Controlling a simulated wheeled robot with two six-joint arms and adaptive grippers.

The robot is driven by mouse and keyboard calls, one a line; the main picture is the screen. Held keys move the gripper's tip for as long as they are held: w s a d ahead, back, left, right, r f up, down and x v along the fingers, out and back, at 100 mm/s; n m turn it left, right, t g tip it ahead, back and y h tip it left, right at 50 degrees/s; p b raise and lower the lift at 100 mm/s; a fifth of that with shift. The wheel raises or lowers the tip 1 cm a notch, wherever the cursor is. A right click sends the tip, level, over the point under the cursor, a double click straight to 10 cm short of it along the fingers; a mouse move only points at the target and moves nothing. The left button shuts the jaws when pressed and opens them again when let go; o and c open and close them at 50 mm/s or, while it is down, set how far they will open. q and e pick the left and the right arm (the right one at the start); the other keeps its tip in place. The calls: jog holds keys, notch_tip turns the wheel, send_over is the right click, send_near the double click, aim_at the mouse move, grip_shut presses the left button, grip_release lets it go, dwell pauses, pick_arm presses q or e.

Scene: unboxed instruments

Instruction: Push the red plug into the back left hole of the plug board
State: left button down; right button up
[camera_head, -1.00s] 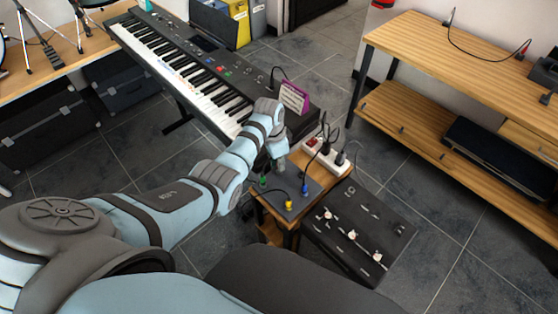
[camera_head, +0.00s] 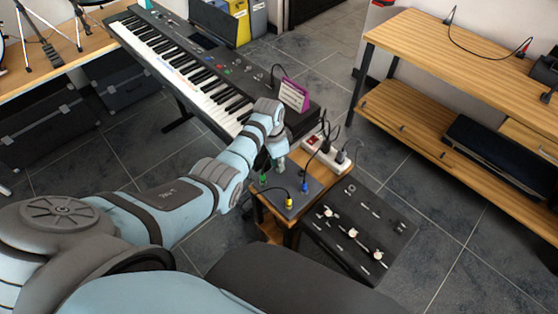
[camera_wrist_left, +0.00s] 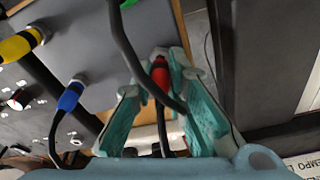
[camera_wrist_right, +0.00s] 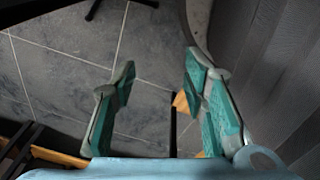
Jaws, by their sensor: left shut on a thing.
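The grey plug board (camera_head: 275,203) lies on a small wooden stand, with green (camera_head: 263,180), blue (camera_head: 305,188) and yellow (camera_head: 289,204) plugs standing in it. My left gripper (camera_head: 280,164) is over the board's far corner and hides the red plug in the head view. In the left wrist view the red plug (camera_wrist_left: 160,74) is between the fingers of my left gripper (camera_wrist_left: 156,78), its tip at the board's (camera_wrist_left: 88,45) edge area. Whether the tip is in a hole cannot be told. My right gripper (camera_wrist_right: 155,85) is open and empty above the floor.
A black cable (camera_wrist_left: 130,50) crosses close in front of the red plug. A white power strip (camera_head: 326,155) with black plugs is behind the board.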

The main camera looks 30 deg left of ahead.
pick_arm(q)
jog(key=shift+f+b, duration=0.4)
jog(key=shift+f, duration=0.15)
jog(key=shift+s+f, duration=0.1)
jog(key=shift+s, duration=0.05)
jog(key=c, duration=1.5)
grip_release()
jog(key=r, duration=0.8)
jog(key=a+r, duration=0.1)
jog(key=r, duration=0.3)
jog(key=shift+s, duration=0.4)
jog(key=shift+d+f, duration=0.1)
jog(key=shift+f, duration=0.05)
